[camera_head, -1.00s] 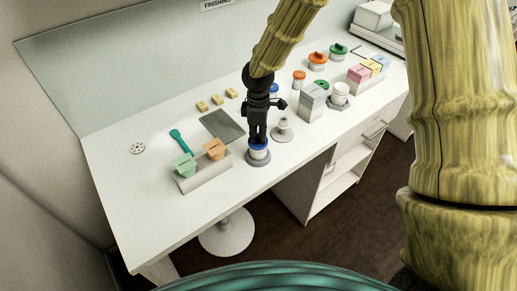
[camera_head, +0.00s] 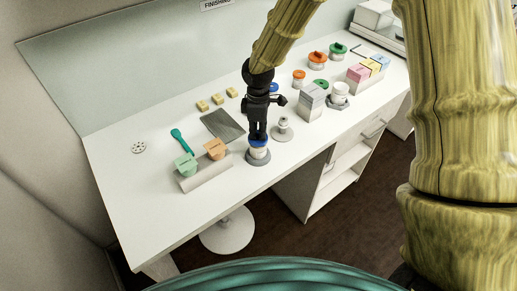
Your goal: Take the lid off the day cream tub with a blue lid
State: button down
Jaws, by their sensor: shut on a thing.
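The white day cream tub (camera_head: 258,154) stands upright on a round grey base near the front edge of the white table. My gripper (camera_head: 258,136) points down over it, shut on the blue lid (camera_head: 258,142). The lid is a little above the tub's body, with more white showing beneath it. I cannot tell whether a gap separates lid and rim. Another blue-lidded thing (camera_head: 273,88) shows partly behind my gripper.
A holder (camera_head: 207,176) with green and orange pieces is on the left, near a dark sheet (camera_head: 222,126).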

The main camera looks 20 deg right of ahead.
jog(key=shift+r+p, duration=1.3)
jog(key=shift+r, duration=0.25)
